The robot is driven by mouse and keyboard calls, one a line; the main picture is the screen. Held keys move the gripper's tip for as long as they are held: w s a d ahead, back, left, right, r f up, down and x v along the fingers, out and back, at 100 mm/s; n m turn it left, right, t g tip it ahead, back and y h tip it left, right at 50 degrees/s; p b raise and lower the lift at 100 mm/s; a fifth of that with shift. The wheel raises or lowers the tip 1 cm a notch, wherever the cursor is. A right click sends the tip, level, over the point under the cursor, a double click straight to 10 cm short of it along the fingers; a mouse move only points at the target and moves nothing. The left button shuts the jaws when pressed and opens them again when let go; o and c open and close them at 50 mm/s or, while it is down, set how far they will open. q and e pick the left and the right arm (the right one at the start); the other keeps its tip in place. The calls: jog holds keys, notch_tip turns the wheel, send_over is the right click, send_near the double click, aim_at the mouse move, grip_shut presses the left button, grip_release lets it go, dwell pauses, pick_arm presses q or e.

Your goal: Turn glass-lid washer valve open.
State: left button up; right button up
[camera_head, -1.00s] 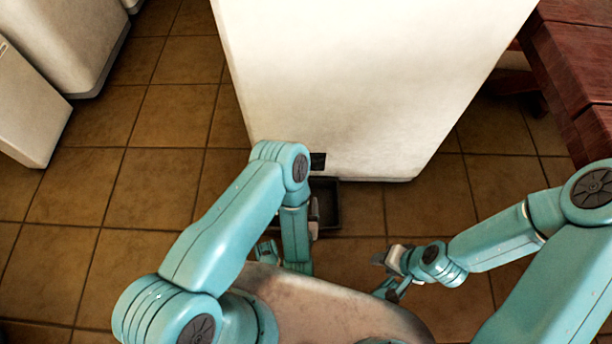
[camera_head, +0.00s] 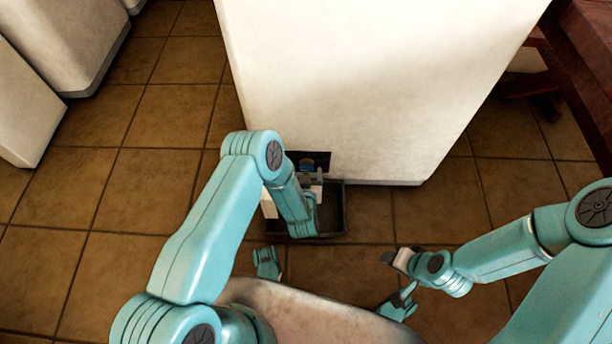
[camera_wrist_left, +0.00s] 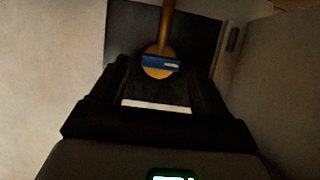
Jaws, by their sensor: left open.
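The white washer (camera_head: 370,90) stands in front of me; its glass lid is not in view. Low on its front is a dark recess (camera_head: 318,157) holding the valve, whose blue handle (camera_head: 307,165) shows just beyond my left gripper (camera_head: 311,181). In the left wrist view, the blue handle (camera_wrist_left: 160,63) lies crosswise on a round brass-coloured body with a pipe rising from it. My left gripper (camera_wrist_left: 158,80) is open, facing the handle, which appears between its dark fingers; contact cannot be told. My right gripper (camera_head: 392,258) is away to the right over the floor, its jaws unclear.
A dark shallow tray (camera_head: 333,222) sits on the floor below the recess, partly behind my left arm. A red wooden table (camera_head: 590,75) stands at the right. More white appliances (camera_head: 65,40) stand at the left. Tiled floor is clear between them.

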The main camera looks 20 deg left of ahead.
pick_arm(q)
jog(key=shift+w+a, duration=0.15)
jog(key=shift+w, duration=0.2)
jog(key=shift+f, duration=0.1)
jog(key=c, duration=1.1)
jog(key=shift+o, duration=0.2)
